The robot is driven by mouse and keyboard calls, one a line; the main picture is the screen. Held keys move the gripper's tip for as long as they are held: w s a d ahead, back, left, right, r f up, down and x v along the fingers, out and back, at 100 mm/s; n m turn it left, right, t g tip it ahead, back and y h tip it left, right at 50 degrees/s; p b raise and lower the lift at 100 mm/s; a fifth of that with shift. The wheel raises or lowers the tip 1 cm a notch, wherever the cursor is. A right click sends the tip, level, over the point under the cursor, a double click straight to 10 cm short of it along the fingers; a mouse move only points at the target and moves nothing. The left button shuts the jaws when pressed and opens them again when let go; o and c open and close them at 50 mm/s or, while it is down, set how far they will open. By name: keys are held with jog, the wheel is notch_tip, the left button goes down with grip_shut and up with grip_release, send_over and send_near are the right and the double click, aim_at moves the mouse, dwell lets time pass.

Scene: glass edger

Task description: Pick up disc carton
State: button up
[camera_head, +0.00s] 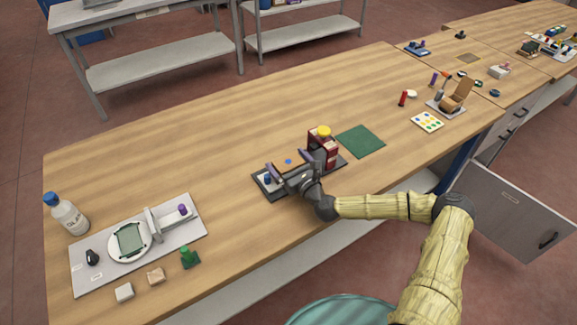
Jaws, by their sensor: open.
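A dark red carton-like box (331,153) with a yellow top stands upright at the right part of a black tray (262,190) near the middle of the bench. It is the likeliest disc carton, but no label is legible. My gripper (292,162) is open, with its fingers over the tray at the left of the red box. One finger overlaps the box's left side in the picture. I cannot tell whether they touch. My gripper hides part of the tray and the box's lower left.
A small blue-topped item (267,179) stands on the tray's left end. A green mat (361,141) lies right of the tray. A grey board (90,275) with a round plate, a bottle (68,215) and small blocks occupy the left. The bench's back middle is clear.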

jog(key=shift+x, duration=0.85)
jog(key=c, duration=0.9)
